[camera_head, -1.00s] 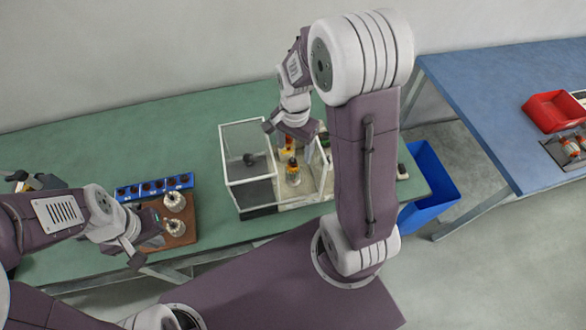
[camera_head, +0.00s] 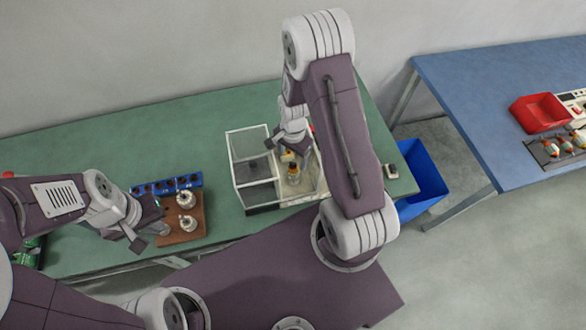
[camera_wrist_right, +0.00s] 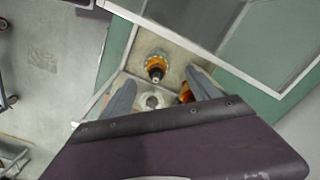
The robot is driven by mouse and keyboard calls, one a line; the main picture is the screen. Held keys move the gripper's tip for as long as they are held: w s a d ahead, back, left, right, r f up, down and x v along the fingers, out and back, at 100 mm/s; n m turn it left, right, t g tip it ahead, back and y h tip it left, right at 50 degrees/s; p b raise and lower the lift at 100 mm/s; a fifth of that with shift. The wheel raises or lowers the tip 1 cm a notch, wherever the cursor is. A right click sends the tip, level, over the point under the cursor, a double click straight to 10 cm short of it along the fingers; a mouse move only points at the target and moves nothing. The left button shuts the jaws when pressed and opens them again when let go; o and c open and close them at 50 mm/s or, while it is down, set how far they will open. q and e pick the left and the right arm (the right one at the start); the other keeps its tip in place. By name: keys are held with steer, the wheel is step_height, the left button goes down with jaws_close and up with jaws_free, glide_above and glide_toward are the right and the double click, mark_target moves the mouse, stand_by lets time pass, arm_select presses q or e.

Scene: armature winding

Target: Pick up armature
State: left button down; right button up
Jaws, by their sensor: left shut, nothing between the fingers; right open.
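An armature with an orange winding and dark shaft end (camera_wrist_right: 156,66) stands upright in the right wrist view, just beyond my fingertips. In the head view an orange-topped part (camera_head: 293,174) shows inside the clear-walled enclosure (camera_head: 250,183). My right gripper (camera_wrist_right: 163,90) is open, its two grey fingers apart and nothing between them; in the head view it (camera_head: 293,152) is over the enclosure. Another orange part (camera_wrist_right: 186,92) is partly hidden by the right finger. My left gripper (camera_head: 148,226) is shut and empty beside the brown board (camera_head: 170,237).
Two pale round parts (camera_head: 186,200) sit on the brown board, with a blue socketed strip (camera_head: 166,187) behind it. A blue bin (camera_head: 424,180) stands right of the green table (camera_head: 90,160). The blue table (camera_head: 470,90) holds a red tray (camera_head: 540,113) and several orange-white parts (camera_head: 566,146).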

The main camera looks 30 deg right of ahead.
mark_target(293, 164)
steer(key=shift+s+f, duration=0.15)
steer(key=shift+f, duration=0.15)
steer(key=f, duration=0.1)
steer(key=f+p, duration=0.1)
steer(key=f, duration=0.2)
steer(key=shift+s+p, duration=0.25)
steer(key=shift+p, duration=0.1)
steer(key=shift+w+f, duration=0.1)
steer(key=shift+f, duration=0.2)
jaws_close()
